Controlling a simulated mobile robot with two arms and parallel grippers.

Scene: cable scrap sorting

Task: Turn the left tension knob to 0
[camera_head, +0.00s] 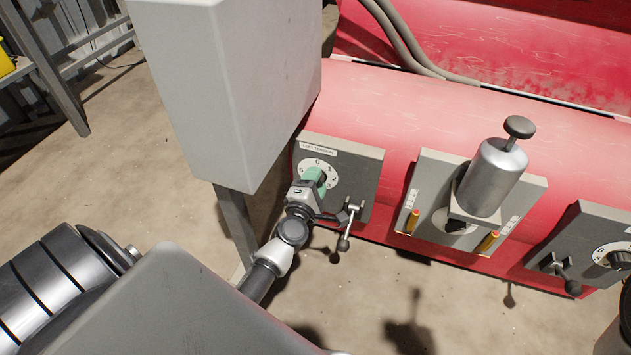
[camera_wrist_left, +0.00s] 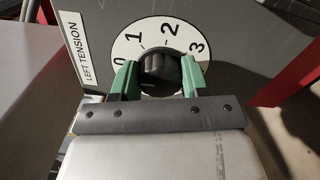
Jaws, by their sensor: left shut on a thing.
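The left tension knob is black and ribbed, on a white numbered dial (camera_head: 334,170) below a "LEFT TENSION" label. In the left wrist view the knob (camera_wrist_left: 160,68) sits between the green fingers of my left gripper (camera_wrist_left: 156,78), which is shut on it. The dial numbers 0, 1, 2 and 3 show around it there; I cannot tell which number the knob points at. In the head view my left gripper (camera_head: 314,178) covers most of the knob. My right gripper is not in view.
A lever with a ball end (camera_head: 345,240) hangs just right of my gripper. A grey box (camera_head: 235,90) stands close on the left. A silver cylinder (camera_head: 491,178) is on the middle panel, and another dial knob (camera_head: 620,260) is at the far right.

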